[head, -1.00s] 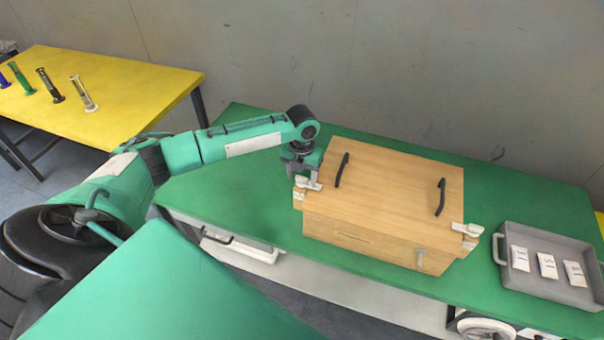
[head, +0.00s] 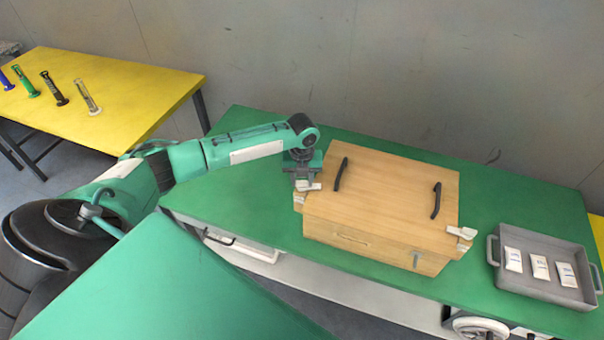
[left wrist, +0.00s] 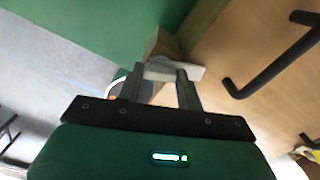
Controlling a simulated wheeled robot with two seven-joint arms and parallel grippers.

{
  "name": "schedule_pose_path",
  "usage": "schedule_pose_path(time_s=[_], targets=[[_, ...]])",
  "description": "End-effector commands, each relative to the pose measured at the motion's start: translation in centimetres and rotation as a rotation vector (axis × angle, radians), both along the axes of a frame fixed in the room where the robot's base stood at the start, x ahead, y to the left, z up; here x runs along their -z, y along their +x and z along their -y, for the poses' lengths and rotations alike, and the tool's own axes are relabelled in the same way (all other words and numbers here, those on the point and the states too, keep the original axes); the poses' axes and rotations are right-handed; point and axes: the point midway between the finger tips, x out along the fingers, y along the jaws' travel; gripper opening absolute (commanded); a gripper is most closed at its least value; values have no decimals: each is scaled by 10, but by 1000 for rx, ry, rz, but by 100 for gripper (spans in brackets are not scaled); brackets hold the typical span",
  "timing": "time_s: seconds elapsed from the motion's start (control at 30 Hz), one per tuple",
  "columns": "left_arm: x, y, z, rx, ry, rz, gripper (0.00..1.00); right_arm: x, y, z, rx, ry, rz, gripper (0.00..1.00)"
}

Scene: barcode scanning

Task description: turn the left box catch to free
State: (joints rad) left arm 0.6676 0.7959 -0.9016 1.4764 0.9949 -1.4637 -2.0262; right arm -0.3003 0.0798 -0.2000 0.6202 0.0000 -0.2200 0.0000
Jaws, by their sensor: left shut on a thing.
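The wooden box (head: 390,195) stands on the green table with its lid closed and two black handles on top. The left box catch (head: 312,187) is a white piece at the box's left end; it also shows in the left wrist view (left wrist: 172,72). My left gripper (head: 306,182) is over that end, pointing down, with its fingers shut on the catch. In the left wrist view its two fingers (left wrist: 160,80) are at the white piece. The right box catch (head: 462,232) is white and sits at the box's right end. My right gripper is not in view.
A grey tray (head: 494,275) with several white labelled packets is right of the box on the green table (head: 240,140). A yellow table (head: 130,85) at the left holds several upright cylinders. A wall stands behind.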

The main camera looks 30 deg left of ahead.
Motion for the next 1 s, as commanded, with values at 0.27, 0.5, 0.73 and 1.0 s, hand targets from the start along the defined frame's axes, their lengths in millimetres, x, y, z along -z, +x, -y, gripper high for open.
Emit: schedule_pose_path(time_s=[0.27, 0.5, 0.73, 1.0], targets=[[-5, 0, 0, -266, -1, 1, 14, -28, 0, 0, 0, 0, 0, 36], [-5, 1, 0, -494, -1, 1, 14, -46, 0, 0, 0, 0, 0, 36], [-5, 1, 0, -713, 0, 1, 14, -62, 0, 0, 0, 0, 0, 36], [-4, 1, -1, -947, 0, 3, 14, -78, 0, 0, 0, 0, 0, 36]])
